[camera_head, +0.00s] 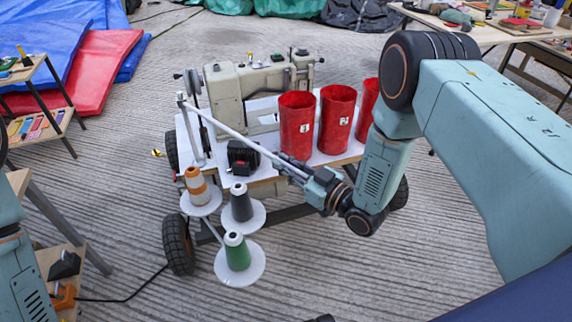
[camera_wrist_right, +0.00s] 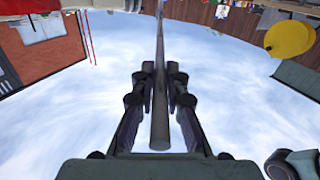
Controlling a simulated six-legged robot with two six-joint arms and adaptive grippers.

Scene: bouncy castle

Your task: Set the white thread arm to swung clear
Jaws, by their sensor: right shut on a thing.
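The white thread arm (camera_head: 232,132) is a thin pale rod on a post at the left end of the sewing cart. It slants down to the right, across the front of the cart. My right gripper (camera_head: 284,164) is shut on its free end, in front of the red bins. In the right wrist view the rod (camera_wrist_right: 160,118) runs lengthwise between the two fingers of this gripper (camera_wrist_right: 160,80). Below the arm stand thread cones: orange and white (camera_head: 197,184), dark grey (camera_head: 241,204) and green (camera_head: 237,252), on white discs. My left gripper is out of view.
A beige sewing machine (camera_head: 232,92) stands on the white cart top. Red bins (camera_head: 297,126) stand at its right, close to my right gripper. A small black motor (camera_head: 242,157) sits under the rod.

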